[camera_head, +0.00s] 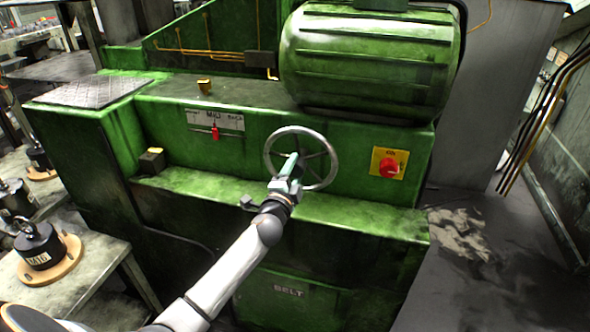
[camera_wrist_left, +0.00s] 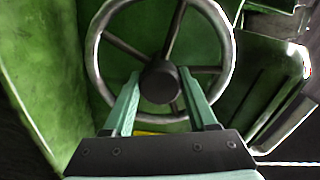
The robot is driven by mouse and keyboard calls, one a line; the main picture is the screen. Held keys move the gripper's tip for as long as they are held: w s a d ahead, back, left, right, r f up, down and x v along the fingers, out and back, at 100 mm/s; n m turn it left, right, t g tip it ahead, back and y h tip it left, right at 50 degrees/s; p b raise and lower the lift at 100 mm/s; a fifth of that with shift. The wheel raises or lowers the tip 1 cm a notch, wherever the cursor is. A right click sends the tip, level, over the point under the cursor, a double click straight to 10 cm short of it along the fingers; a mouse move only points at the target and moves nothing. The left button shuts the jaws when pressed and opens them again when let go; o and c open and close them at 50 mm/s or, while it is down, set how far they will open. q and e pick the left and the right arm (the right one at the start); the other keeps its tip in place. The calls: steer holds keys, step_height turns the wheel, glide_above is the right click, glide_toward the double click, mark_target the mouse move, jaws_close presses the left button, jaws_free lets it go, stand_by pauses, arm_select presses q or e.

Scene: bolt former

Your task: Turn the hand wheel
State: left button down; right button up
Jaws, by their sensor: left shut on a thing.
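The hand wheel (camera_head: 300,130) is a grey metal ring with dark spokes on the front of a green machine. It also shows in the left wrist view (camera_wrist_left: 92,52), where its dark round hub (camera_wrist_left: 160,82) sits between my fingers. My left gripper (camera_head: 291,163) reaches up to the wheel's middle from below. Its two teal fingers (camera_wrist_left: 158,80) stand on either side of the hub and are shut on it. In the head view the gripper hides part of the hub and lower spokes. My right gripper is not in view.
A red knob on a yellow plate (camera_head: 388,162) is right of the wheel. A green motor housing (camera_head: 370,60) bulges above it. A ledge (camera_head: 215,185) runs below the wheel. A table with a black weight (camera_head: 38,243) stands at left. The floor at right is open.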

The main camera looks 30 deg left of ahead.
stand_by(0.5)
arm_select(q)
steer(key=shift+c, duration=1)
jaws_free()
steer(key=v, duration=1.2)
steer(key=shift+s+b, duration=0.3)
steer(key=shift+f, duration=0.15)
steer(key=s+d+f+n+g+h, duration=0.3)
steer(key=s+d+f, duration=0.4)
steer(key=s+f, duration=0.4)
steer(key=s+d+f+n+g+h, duration=0.3)
steer(key=s+d+f+n+g, duration=0.2)
steer(key=s+f, duration=0.6)
step_height(320, 180, down, 4)
steer(key=shift+s+d+r+n+h, duration=0.2)
steer(key=shift+s+d+n+h, duration=0.2)
steer(key=shift+d+n, duration=0.75)
